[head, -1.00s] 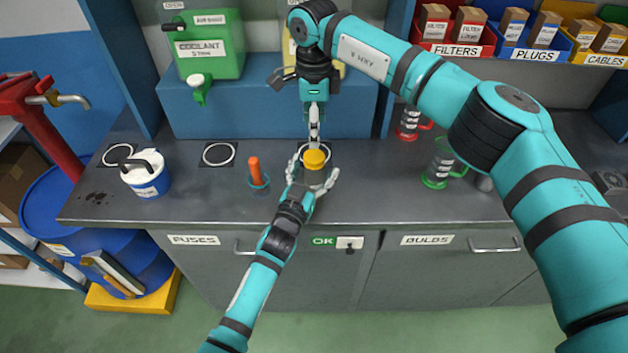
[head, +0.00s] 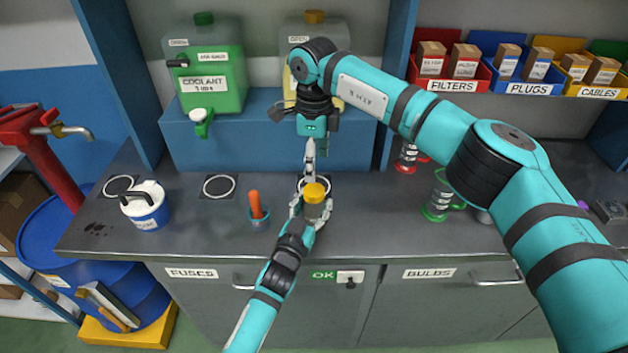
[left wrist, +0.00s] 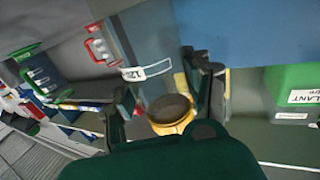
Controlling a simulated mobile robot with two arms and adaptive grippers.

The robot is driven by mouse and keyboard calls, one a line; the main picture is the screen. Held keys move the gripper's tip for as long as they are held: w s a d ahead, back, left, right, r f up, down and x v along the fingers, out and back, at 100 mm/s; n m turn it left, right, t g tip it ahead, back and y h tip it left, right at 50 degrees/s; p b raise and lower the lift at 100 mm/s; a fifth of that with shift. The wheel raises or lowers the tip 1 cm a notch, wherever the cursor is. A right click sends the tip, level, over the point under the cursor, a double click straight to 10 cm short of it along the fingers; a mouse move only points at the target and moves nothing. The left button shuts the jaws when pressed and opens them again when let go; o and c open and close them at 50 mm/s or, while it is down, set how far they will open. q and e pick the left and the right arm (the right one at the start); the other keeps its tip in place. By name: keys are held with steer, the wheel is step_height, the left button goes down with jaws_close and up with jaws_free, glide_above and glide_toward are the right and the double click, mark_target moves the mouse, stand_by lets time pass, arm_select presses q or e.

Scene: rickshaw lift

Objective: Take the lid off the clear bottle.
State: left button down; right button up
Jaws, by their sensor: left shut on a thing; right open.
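The clear bottle (head: 314,211) stands upright on the dark worktop with its yellow lid (head: 314,192) on top. My left gripper (head: 312,212) is shut on the bottle's body below the lid, with a finger on each side. In the left wrist view, a round yellow thing with a dark face (left wrist: 172,114) shows between the fingers; I cannot tell which part of the bottle it is. My right gripper (head: 310,158) hangs pointing down just behind and above the lid, open and apart from it. Its fingers are seen edge-on and overlap.
A white and blue can (head: 146,205) is farther left. A green-based clear container (head: 438,197) stands to the right. A blue raised shelf (head: 265,125) with a green coolant tank (head: 212,75) is behind.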

mark_target(314, 190)
steer(key=m, duration=2.5)
steer(key=shift+m, duration=0.3)
steer(key=m, duration=0.7)
steer(key=shift+m, duration=0.4)
steer(key=shift+f, duration=4.05)
